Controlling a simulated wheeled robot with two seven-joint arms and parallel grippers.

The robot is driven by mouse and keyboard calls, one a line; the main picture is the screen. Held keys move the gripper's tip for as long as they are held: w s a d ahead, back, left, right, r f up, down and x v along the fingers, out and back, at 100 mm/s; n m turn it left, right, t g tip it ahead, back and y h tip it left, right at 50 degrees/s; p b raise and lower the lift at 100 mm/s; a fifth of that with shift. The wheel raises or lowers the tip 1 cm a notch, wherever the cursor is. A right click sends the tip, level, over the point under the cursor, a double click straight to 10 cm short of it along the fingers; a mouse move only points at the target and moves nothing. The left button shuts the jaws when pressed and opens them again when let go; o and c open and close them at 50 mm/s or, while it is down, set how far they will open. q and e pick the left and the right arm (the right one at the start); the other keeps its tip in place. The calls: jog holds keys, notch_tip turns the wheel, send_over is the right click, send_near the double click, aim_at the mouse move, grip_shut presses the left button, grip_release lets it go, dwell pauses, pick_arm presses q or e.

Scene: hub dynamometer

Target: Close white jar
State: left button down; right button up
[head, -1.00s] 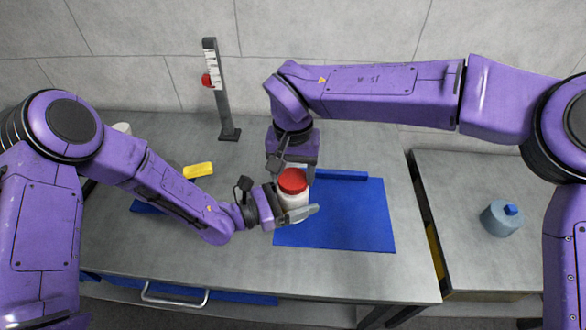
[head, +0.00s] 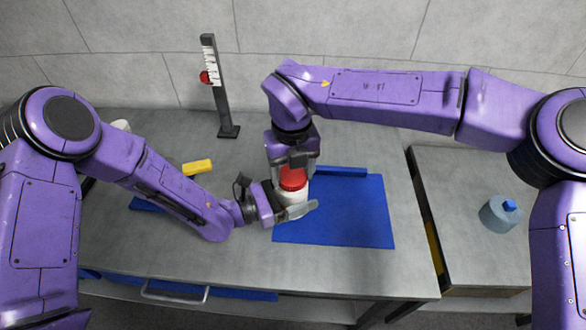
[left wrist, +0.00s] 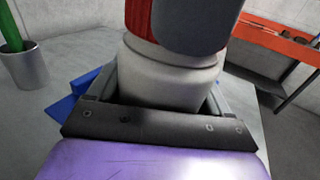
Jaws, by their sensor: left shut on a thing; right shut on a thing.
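The white jar (head: 291,197) stands at the left edge of the blue mat (head: 345,215), upright, with the red lid (head: 292,180) on its top. My left gripper (head: 294,209) is shut around the jar's body from the left. The jar (left wrist: 168,80) also shows between its fingers in the left wrist view. My right gripper (head: 294,167) points down from above and is shut on the red lid. In the left wrist view a right finger covers most of the lid (left wrist: 140,18). Whether the lid sits fully down cannot be told.
A grey post with a scale and red knob (head: 218,90) stands behind. A blue bar (head: 341,172) lies at the mat's back edge. A grey weight-like object (head: 499,216) stands on the right table.

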jog(key=m, duration=0.6)
jog(key=shift+a, duration=0.1)
jog(key=m, duration=0.3)
jog(key=shift+w+m, duration=0.1)
jog(key=shift+m, duration=0.3)
jog(key=m, duration=1.2)
jog(key=shift+w, duration=0.15)
jog(key=o, duration=1.1)
jog(key=shift+a, duration=0.1)
notch_tip(320, 180, up, 12)
jog(key=shift+f, duration=0.1)
